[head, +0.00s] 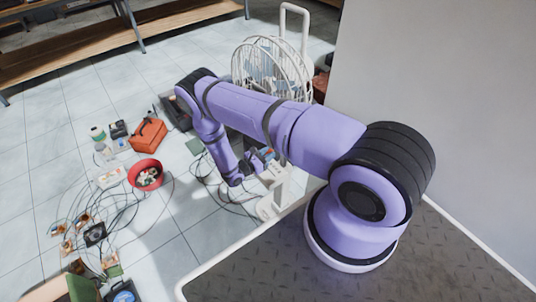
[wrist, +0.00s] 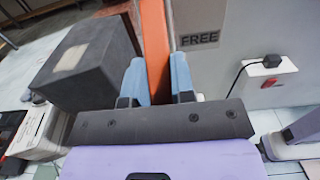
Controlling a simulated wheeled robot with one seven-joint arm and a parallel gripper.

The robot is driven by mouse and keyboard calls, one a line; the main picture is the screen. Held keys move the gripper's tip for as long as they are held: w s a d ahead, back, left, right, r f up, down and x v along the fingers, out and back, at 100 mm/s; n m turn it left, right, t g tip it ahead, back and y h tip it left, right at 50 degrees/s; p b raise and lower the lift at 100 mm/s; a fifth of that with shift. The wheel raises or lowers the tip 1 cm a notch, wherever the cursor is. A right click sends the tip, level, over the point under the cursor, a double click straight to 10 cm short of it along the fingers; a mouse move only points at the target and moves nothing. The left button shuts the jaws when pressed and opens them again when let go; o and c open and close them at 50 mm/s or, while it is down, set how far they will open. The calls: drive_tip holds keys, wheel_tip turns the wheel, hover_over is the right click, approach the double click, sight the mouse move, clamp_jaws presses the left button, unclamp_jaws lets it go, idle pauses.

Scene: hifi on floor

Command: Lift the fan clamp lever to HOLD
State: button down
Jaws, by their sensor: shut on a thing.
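An orange lever (wrist: 155,35) runs up the middle of the wrist view, in front of a pale grey panel (wrist: 235,65) with a label reading "FREE" (wrist: 199,40) to the right of the lever. My gripper (wrist: 157,80) has its two blue fingertips on either side of the lever and is shut on it. The lever's lower end is hidden behind my gripper. In the head view my gripper (head: 264,154) is low beside pale equipment, partly covered by my arm; the lever is too small to make out there. A white fan (head: 272,65) with a wire cage stands behind my arm.
A dark grey box (wrist: 85,65) stands left of the lever. Cables, a red bowl (head: 146,164) and an orange bag (head: 148,134) lie on the tiled floor. A wall (head: 450,100) rises on the right.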

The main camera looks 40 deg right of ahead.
drive_tip(key=shift+a+r+y, duration=0.3)
drive_tip(key=shift+r+y, duration=0.3)
drive_tip(key=shift+y, duration=0.3)
drive_tip(key=shift+a+r+y, duration=0.3)
drive_tip(key=shift+r+y, duration=0.3)
drive_tip(key=shift+y, duration=0.3)
drive_tip(key=shift+a+r+y, duration=0.15)
drive_tip(key=shift+r+y, duration=0.55)
drive_tip(key=shift+y, duration=0.4)
drive_tip(key=shift+a+r+y, duration=0.1)
drive_tip(key=shift+r+y, duration=0.55)
drive_tip(key=shift+y, duration=0.45)
drive_tip(key=c, duration=1)
unclamp_jaws()
drive_tip(key=shift+o, duration=0.2)
